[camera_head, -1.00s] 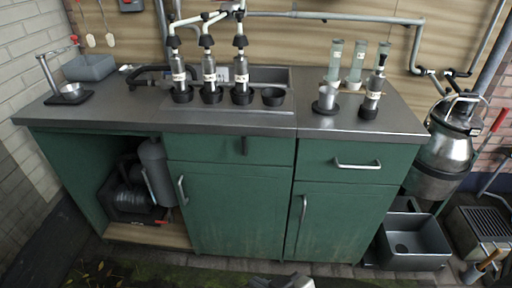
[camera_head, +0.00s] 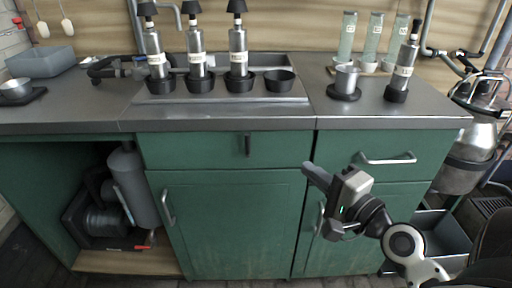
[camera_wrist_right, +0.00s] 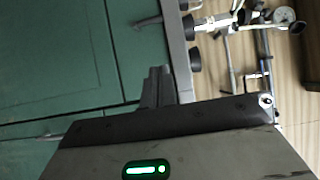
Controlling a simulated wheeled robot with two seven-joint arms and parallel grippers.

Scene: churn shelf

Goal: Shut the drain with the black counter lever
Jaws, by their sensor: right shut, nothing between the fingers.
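My left gripper is out of view. The drain itself cannot be made out.
The steel counter (camera_head: 215,118) overhangs the green cabinet. Several bottles in black cups stand along the sink. A drawer handle (camera_head: 388,159) and door handles (camera_head: 167,207) stick out of the front. The front around the lever is clear.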

